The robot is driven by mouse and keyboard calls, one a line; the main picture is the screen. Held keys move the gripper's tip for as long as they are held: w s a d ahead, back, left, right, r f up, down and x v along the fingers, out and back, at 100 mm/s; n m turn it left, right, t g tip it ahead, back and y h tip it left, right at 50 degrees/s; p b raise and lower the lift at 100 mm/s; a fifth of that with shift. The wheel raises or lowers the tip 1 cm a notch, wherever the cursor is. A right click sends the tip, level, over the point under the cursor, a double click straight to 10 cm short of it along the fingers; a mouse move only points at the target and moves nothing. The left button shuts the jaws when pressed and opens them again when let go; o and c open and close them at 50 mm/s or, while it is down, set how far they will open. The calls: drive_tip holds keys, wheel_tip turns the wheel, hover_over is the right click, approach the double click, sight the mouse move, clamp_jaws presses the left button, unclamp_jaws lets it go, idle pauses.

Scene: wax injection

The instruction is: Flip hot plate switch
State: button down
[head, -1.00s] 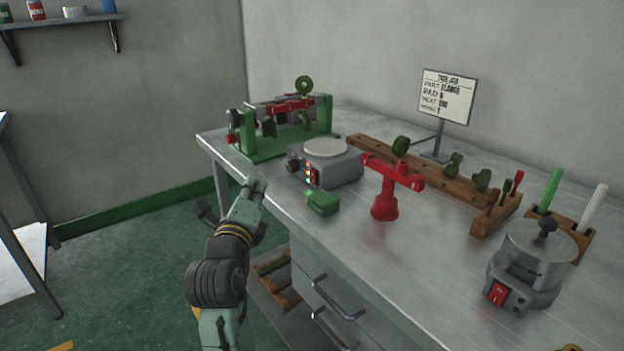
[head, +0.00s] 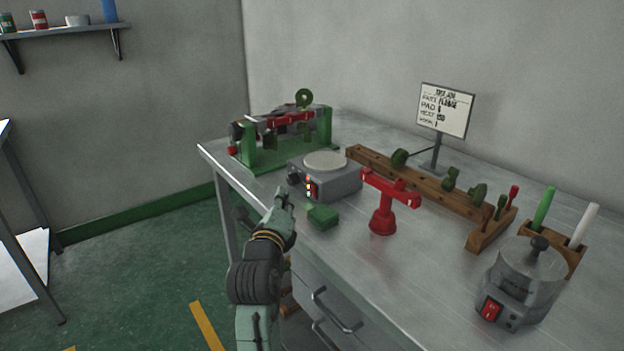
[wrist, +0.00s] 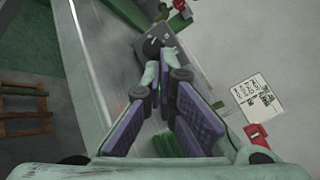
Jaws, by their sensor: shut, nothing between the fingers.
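The hot plate (head: 338,183) is a grey box with a round pale top, standing on the bench near its left end. Its front face carries a dark knob (head: 294,177) and a red switch (head: 313,191) with small lit lamps beside it. My gripper (head: 283,194) is shut and empty, its tips close in front of the hot plate's front face. I cannot tell whether they touch it. In the wrist view my gripper (wrist: 160,85) points at the hot plate (wrist: 185,45), and its fingers hide most of the front face, including the switch.
A green block (head: 322,216) lies just right of my gripper. A red stand (head: 383,215) is further right. A green-framed machine (head: 280,140) stands behind the hot plate. A wooden rack (head: 430,183), a sign (head: 444,110) and a grey pot (head: 522,280) with a red switch occupy the right side.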

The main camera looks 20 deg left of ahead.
sight(313, 191)
drive_tip(key=shift+w+d+r, duration=0.1)
drive_tip(key=shift+w+d, duration=0.35)
drive_tip(key=shift+w, duration=0.05)
drive_tip(key=shift+w+d+r, duration=0.1)
drive_tip(key=shift+w+d, duration=0.5)
drive_tip(key=shift+w, duration=0.25)
drive_tip(key=shift+w+d, duration=0.1)
idle(0.5)
drive_tip(key=shift+w+d+b, duration=0.15)
drive_tip(key=shift+w+b, duration=0.05)
drive_tip(key=shift+b, duration=0.15)
drive_tip(key=shift+w+d+r, duration=0.1)
drive_tip(key=shift+w+d, duration=0.1)
drive_tip(key=shift+w, duration=0.05)
idle(0.5)
drive_tip(key=shift+s+a+b, duration=0.45)
drive_tip(key=shift+s+b, duration=0.15)
